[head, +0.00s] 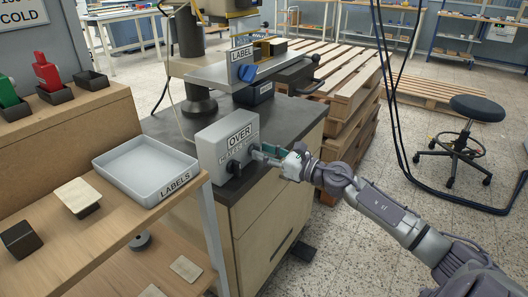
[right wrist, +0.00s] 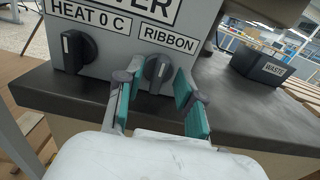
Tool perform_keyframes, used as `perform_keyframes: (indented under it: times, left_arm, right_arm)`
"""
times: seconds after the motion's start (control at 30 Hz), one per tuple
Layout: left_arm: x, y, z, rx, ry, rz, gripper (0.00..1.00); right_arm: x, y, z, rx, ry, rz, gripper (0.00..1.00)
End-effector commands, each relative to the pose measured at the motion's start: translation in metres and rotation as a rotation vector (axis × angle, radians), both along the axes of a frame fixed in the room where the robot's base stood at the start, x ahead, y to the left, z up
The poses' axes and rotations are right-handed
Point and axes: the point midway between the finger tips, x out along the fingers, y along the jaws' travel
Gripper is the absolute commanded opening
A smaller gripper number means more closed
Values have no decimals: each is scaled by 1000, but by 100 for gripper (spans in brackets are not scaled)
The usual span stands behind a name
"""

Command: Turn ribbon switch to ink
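The grey control box (head: 212,150) stands on the dark bench top and carries an OVER label in the head view. In the right wrist view its front (right wrist: 105,50) has a black knob (right wrist: 73,50) under HEAT 0 C and the black ribbon switch (right wrist: 158,70) under RIBBON. A white mark on the ribbon switch points roughly upward. No ink marking is legible. My right gripper (right wrist: 155,98) is open, with teal-padded fingers apart on the two sides of the ribbon switch and a visible gap to it. It also shows at the box front in the head view (head: 262,153). My left gripper is out of view.
A LABELS tray (head: 178,196) sits on the wooden shelf at the left. A WASTE bin (right wrist: 262,68) stands on the bench right of the box. The LABEL plate (head: 215,74) is above and behind the box. Pallets (head: 345,90) are stacked behind; floor at the right is open around a stool (head: 478,108).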

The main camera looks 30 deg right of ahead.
Motion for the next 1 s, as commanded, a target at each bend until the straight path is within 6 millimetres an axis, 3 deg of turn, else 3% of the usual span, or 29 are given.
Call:
perform_keyframes:
  times: [0.37,0.6,1.0]
  left_arm:
    - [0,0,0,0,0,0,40]
    - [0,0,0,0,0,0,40]
    - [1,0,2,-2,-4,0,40]
  right_arm:
    - [4,2,0,1,1,0,38]
    - [4,2,0,1,1,0,0]
    - [4,2,1,32,14,0,0]
